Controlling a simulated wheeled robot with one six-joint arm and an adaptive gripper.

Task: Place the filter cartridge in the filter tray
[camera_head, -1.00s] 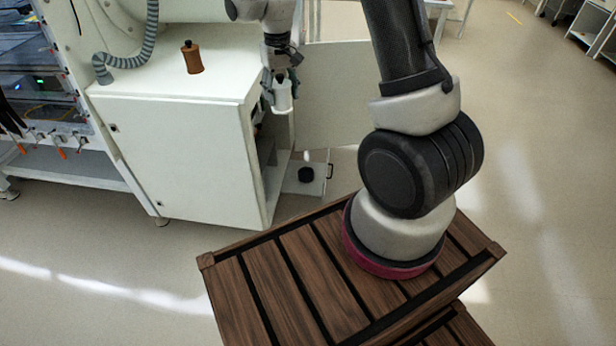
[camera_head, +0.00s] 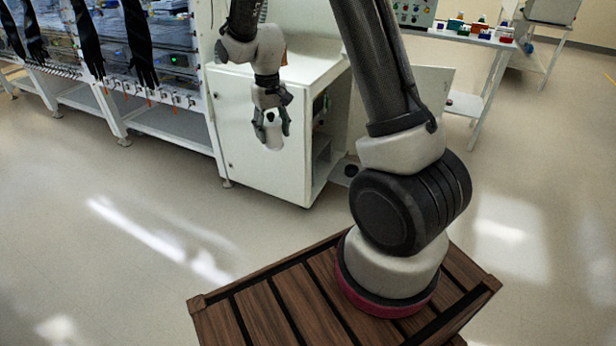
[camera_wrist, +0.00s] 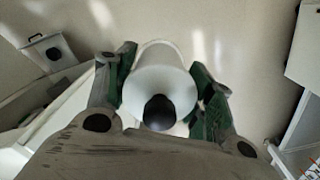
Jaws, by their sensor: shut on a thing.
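The filter cartridge, a white cylinder with a black round part at the near end (camera_wrist: 158,78), sits between the two green-padded fingers of my gripper (camera_wrist: 160,98) in the wrist view. In the head view my gripper (camera_head: 271,132) is shut on the cartridge (camera_head: 273,138), held in the air in front of the white cabinet. The cartridge is clear of any surface. No tray is plainly recognisable as the filter tray; a small white tray with a black round thing shows in the wrist view (camera_wrist: 34,44), low beside the cabinet.
The white cabinet (camera_head: 262,160) stands with its door open on the right side. Gloveboxes with hanging black gloves (camera_head: 139,45) line the left. A table (camera_head: 470,38) with small coloured items stands at back right. Open floor lies at left front.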

